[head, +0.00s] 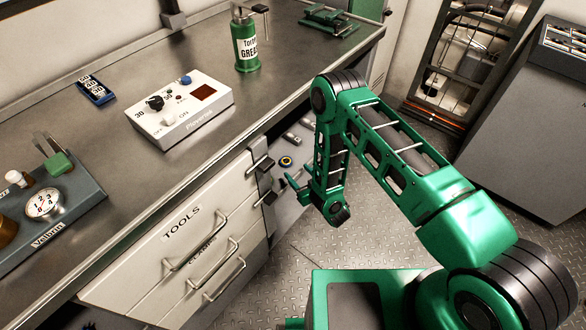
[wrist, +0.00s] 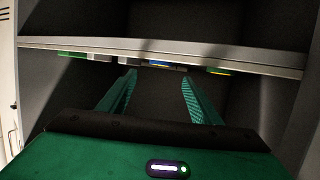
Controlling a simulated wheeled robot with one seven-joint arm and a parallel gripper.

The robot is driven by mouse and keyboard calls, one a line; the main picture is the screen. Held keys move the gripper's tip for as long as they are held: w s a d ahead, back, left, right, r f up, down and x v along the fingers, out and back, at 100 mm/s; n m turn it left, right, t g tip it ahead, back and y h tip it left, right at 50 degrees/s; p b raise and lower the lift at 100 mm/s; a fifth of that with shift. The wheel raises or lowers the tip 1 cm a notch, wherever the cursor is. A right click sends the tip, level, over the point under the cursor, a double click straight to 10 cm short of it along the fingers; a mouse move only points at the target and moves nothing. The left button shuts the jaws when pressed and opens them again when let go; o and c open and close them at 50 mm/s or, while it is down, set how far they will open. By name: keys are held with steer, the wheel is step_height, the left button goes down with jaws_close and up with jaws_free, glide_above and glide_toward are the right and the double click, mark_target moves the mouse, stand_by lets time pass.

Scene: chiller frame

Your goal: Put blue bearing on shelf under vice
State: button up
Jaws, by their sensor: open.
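In the head view, a small round ring with blue and yellow on it (head: 286,161) lies on the open shelf (head: 291,209) at the end of the drawers; it looks like a bearing. My gripper (head: 294,187) is low at the shelf opening, just in front of the ring, and is partly hard to make out. In the wrist view my gripper (wrist: 159,78) is open and empty, its fingers pointing in below a shelf edge (wrist: 160,50). The green vice (head: 330,18) stands at the bench's far end.
The bench (head: 120,130) holds a control box (head: 180,110), a green grease can (head: 246,45), a blue tag block (head: 96,90) and a gauge unit (head: 45,205). Drawers (head: 200,235) stand left of my arm. Metal rods (head: 291,138) lie near the ring.

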steer(key=shift+v, duration=2)
